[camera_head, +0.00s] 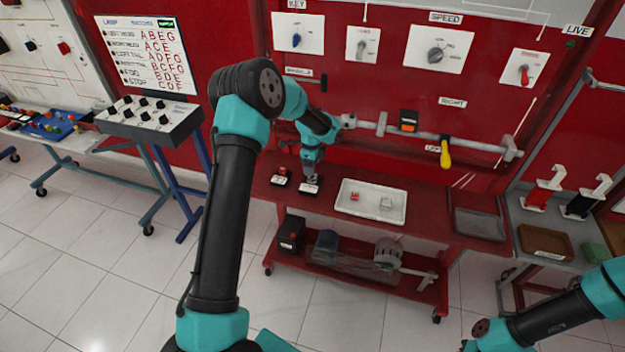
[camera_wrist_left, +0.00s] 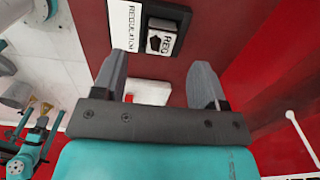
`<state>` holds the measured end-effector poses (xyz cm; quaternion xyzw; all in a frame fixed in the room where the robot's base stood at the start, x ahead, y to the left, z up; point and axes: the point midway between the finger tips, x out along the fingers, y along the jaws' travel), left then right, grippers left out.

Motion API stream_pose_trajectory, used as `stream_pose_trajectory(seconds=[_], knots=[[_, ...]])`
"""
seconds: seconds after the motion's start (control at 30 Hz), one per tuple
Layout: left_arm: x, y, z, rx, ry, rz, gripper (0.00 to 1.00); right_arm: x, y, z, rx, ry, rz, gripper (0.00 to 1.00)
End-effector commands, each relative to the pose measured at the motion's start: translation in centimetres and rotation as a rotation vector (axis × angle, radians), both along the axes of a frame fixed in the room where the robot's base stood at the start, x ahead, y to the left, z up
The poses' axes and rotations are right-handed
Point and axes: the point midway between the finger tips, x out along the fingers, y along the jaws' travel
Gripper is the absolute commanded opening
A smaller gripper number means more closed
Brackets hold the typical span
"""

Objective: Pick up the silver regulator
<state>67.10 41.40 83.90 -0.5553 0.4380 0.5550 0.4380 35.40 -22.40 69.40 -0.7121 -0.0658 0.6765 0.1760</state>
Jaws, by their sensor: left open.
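The silver regulator (camera_wrist_left: 162,40), marked REG, sits in a black holder (camera_wrist_left: 166,14) beside a white label (camera_wrist_left: 124,25) reading REGULATOR. In the head view the silver regulator (camera_head: 312,179) is on the red bench, just below my left gripper (camera_head: 311,169) and partly hidden by it. My left gripper is open in the left wrist view (camera_wrist_left: 157,82), with nothing held. The regulator lies beyond its fingertips, apart from them. My right gripper is not clearly visible; only part of my right arm shows at lower right.
A white tray (camera_head: 358,211) holding a red part (camera_head: 355,196) and a silver part (camera_head: 385,203) stands right of the holder. A red part (camera_head: 282,171) in another black holder is to the left. A yellow-handled lever (camera_head: 445,155) hangs from the grey bar above the bench.

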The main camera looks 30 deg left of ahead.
Motion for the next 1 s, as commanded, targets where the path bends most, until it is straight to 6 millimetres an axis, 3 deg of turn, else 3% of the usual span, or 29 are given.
stream_pose_trajectory(seconds=[0.37,0.8,1.0], knots=[[0.0,0.0,-0.3,0.0,0.0,-0.001,0.66,0.0,0.0,0.0,0.0,0.0,0.0,0.0],[0.1,-0.2,-5.1,0.0,0.001,-0.002,0.66,0.0,0.0,0.0,0.0,0.0,0.0,0.0],[0.2,-0.2,-5.4,0.0,0.0,-0.001,0.66,0.0,0.0,0.0,0.0,0.0,0.0,0.0]])
